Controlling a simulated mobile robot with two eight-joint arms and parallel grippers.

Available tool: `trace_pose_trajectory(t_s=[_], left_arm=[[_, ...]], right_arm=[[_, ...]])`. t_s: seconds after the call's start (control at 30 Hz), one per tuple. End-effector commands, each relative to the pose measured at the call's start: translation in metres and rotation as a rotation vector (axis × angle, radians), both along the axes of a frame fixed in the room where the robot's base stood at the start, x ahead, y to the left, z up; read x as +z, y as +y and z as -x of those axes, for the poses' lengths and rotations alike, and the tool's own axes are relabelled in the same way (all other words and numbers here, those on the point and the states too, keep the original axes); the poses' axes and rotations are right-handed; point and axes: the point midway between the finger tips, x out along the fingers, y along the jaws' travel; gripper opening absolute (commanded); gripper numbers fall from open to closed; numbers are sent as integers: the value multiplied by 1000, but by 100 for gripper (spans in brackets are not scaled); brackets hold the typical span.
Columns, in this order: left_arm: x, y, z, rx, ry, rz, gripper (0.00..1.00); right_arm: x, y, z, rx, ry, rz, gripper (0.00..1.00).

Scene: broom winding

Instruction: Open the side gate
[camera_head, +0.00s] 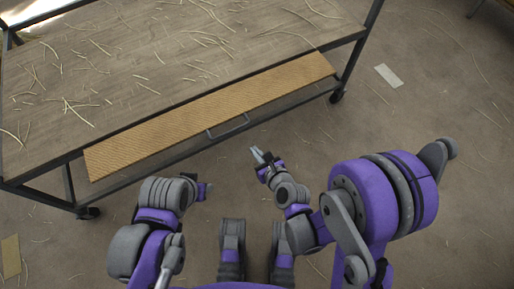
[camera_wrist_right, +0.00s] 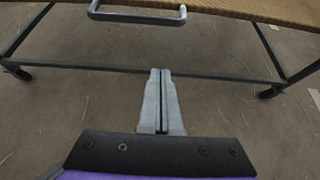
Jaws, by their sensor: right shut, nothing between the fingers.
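The side gate looks like a long tan panel (camera_head: 290,85) on the near side of the wheeled table (camera_head: 130,85). A grey bar handle (camera_head: 228,127) sits on its lower edge. In the right wrist view, the handle (camera_wrist_right: 137,17) is at the top, left of centre, below the panel's edge (camera_wrist_right: 240,8). My right gripper (camera_head: 261,155) is shut and empty, apart from the handle and on its near side. Its closed fingers (camera_wrist_right: 160,75) point toward the panel. My left gripper (camera_head: 205,190) is near the lower left; its fingers are too small to read.
Straw is scattered over the tabletop and floor. The table has dark metal legs, a lower rail (camera_wrist_right: 120,70) and casters (camera_head: 336,96). A pale floor marking (camera_head: 388,75) lies to the right. The floor between my arms and the table is clear.

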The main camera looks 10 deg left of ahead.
Motion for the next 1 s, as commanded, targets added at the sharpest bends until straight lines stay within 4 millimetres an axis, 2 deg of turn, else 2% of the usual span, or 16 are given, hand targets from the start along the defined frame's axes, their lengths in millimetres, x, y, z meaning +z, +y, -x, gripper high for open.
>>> trace_pose_trajectory(t_s=[0.27, 0.4, 0.5, 0.63, 0.8, 1.0], left_arm=[[13, 0, 2, 0, -3, 0, 50], [6, 0, 1, 0, -1, 0, 50], [10, 0, 2, 0, -2, 0, 50], [11, 0, 2, 0, -3, 0, 50], [12, 0, 2, 0, -3, 0, 50], [12, 0, 2, 0, -3, 0, 50]], right_arm=[[-24, 26, -38, 3, -2, 3, 0], [-41, 41, -59, 4, -1, 3, 0], [-21, 41, -59, 2, 0, 2, 0], [-7, 42, -61, 3, -1, 3, 0], [1, 43, -63, 2, -1, 3, 0], [2, 43, -63, 2, -1, 3, 0]])
